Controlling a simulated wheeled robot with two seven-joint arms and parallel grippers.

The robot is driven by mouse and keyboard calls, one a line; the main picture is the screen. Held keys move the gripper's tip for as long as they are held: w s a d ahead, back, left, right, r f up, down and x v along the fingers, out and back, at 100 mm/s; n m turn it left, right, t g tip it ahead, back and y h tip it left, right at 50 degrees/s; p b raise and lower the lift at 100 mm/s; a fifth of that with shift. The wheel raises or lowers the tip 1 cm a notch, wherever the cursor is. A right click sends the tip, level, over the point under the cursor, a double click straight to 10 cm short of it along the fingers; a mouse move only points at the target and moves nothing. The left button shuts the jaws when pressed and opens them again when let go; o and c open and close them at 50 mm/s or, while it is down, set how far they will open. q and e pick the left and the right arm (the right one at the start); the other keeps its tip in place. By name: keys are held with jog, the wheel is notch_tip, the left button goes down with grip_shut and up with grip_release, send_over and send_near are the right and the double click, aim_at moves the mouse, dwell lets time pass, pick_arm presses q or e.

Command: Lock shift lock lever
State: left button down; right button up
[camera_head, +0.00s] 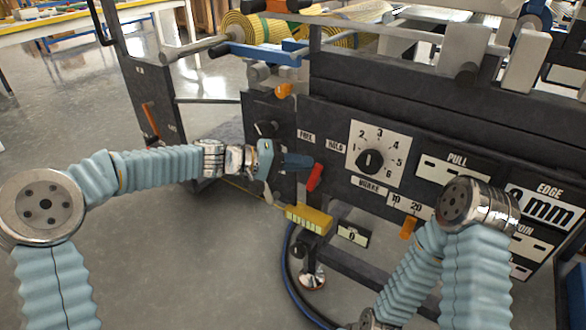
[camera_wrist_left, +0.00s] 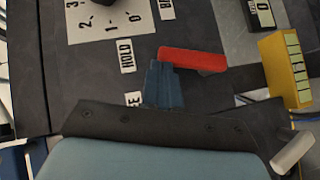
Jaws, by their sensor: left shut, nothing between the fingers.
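A red lever (camera_head: 315,178) stands on the dark machine panel, tilted slightly, its upper end leaning right. The FREE label (camera_head: 306,137) and HOLD label (camera_head: 335,145) are above it. My left gripper (camera_head: 300,160) reaches in from the left, its blue fingers shut and empty, their tips close by the lever's upper end. In the left wrist view the lever (camera_wrist_left: 193,58) lies nearly level, just beyond and right of the finger tips (camera_wrist_left: 160,72). I cannot tell whether they touch it. My right arm shows at the lower right; its gripper is not in view.
A numbered dial (camera_head: 370,160) is right of the lever. A yellow block (camera_head: 309,218) juts out below it, and a small orange lever (camera_head: 408,228) is farther right. A blue hose (camera_head: 288,265) hangs below. Open floor (camera_head: 180,260) lies left of the machine.

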pick_arm(q)
jog(key=shift+s+d+m+t+y+b, duration=0.15)
jog(key=shift+s+d+m+y+b, duration=0.1)
jog(key=shift+s+d+m+y, duration=0.35)
jog(key=shift+s+d+m+t+y+b, duration=0.15)
jog(key=shift+s+d+m+y+b, duration=0.1)
jog(key=shift+d+m+y, duration=0.4)
jog(key=shift+a+n, duration=0.1)
jog(key=shift+n, duration=0.15)
jog(key=shift+r, duration=0.1)
